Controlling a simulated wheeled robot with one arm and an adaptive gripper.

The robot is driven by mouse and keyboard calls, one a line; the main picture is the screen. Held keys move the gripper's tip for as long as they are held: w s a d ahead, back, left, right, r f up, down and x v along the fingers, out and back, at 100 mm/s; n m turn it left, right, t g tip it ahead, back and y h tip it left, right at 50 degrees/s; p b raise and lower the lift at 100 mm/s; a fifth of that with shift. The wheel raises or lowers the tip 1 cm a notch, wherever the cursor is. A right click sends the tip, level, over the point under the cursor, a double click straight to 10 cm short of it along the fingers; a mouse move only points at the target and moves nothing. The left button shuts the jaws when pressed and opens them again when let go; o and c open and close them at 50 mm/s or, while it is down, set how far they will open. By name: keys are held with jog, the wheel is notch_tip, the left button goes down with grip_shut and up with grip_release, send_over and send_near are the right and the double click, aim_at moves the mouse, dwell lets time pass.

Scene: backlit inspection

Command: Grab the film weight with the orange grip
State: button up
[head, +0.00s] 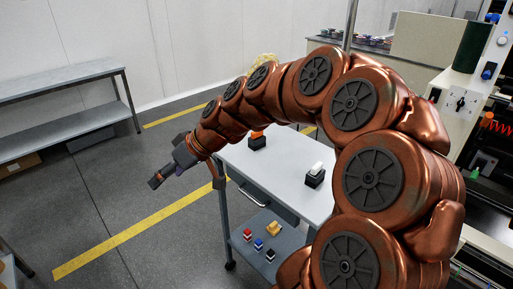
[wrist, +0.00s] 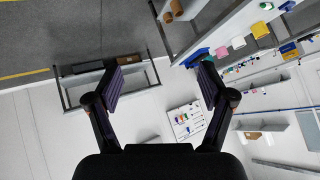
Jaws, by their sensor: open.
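The film weight with the orange grip (head: 257,142) is a black block with an orange top. It stands on the far left part of the grey-white cart top (head: 277,188), with my arm passing just above it in the picture and hiding part of its top. A similar black weight with a white grip (head: 315,175) stands nearer, on the right part of the cart top. My gripper (head: 157,180) is off to the left of the cart, over the floor, apart from both weights. In the wrist view my gripper (wrist: 162,78) is open with nothing between its fingers; neither weight shows there.
The cart's lower shelf (head: 258,236) holds small red, blue and yellow items. A grey shelf bench (head: 60,82) stands along the left wall. Machinery (head: 470,110) stands at right, and my arm crosses the cart. The floor left of the cart is free.

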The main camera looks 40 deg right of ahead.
jog(key=w+d+m+t+h+b, duration=0.15)
jog(key=w+d+t, duration=0.35)
jog(key=d, duration=0.8)
jog(key=m+t+h+b, duration=0.2)
jog(key=m+h, duration=0.1)
jog(key=h, duration=0.3)
send_near(257, 139)
jog(key=w+d+r, duration=0.2)
jog(key=w, duration=0.2)
jog(key=shift+f, duration=0.1)
jog(key=shift+a+f+p+x, duration=0.15)
jog(key=shift+p+x, duration=0.15)
jog(key=shift+x, duration=1.5)
jog(key=shift+a+f+p+x, duration=0.15)
jog(key=shift+p+x, duration=0.15)
jog(key=shift+x, duration=1.45)
jog(key=shift+r, duration=0.1)
grip_shut()
